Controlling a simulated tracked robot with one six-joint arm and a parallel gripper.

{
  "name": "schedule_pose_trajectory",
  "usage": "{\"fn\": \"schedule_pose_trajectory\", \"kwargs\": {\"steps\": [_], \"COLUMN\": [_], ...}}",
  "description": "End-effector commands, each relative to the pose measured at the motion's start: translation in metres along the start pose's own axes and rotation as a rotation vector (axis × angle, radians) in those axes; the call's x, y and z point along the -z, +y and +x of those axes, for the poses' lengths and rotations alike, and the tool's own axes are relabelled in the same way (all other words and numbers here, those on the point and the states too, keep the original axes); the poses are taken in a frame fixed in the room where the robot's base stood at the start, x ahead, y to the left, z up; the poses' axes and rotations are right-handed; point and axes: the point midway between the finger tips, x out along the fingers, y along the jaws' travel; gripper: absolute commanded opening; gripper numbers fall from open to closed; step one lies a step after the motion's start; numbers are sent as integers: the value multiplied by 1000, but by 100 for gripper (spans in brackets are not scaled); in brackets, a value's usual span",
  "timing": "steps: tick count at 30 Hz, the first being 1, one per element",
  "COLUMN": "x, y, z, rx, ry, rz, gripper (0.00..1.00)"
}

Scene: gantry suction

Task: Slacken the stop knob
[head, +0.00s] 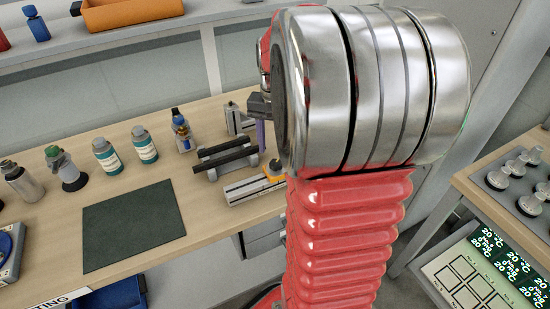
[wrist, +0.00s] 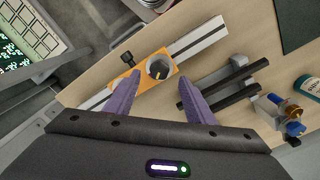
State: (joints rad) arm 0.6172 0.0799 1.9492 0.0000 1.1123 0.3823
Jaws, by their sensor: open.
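An orange stop block (wrist: 141,78) sits on a pale metal rail (wrist: 200,37) in the wrist view. A black knob (wrist: 127,58) with a thin stem sticks out of the block's far side. A round dark grey cylinder (wrist: 160,67) stands on the block. My gripper (wrist: 159,79) is open, its purple fingers spread above the block, nothing visibly held between them. The black knob is beyond the left fingertip, apart in the picture. In the head view, the block (head: 273,171) and rail (head: 250,190) are partly behind my arm; a purple finger (head: 260,134) shows above them.
Two dark bars on a grey stand (wrist: 232,83) lie right of the rail. A small blue and brass fitting (wrist: 293,111) is farther right. Several bottles (head: 144,144) and a dark green mat (head: 130,225) occupy the bench's left. A control panel (head: 490,270) stands right.

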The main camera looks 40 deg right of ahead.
Motion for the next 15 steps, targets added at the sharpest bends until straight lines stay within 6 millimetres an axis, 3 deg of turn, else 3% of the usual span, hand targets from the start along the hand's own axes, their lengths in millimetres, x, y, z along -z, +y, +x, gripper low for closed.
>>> {"fn": "schedule_pose_trajectory", "kwargs": {"steps": [7, 15], "x": [0, 0], "y": [0, 0], "z": [36, 48], "rx": [-1, 0], "ry": [-2, 0], "rz": [0, 1], "gripper": [49, 49]}}
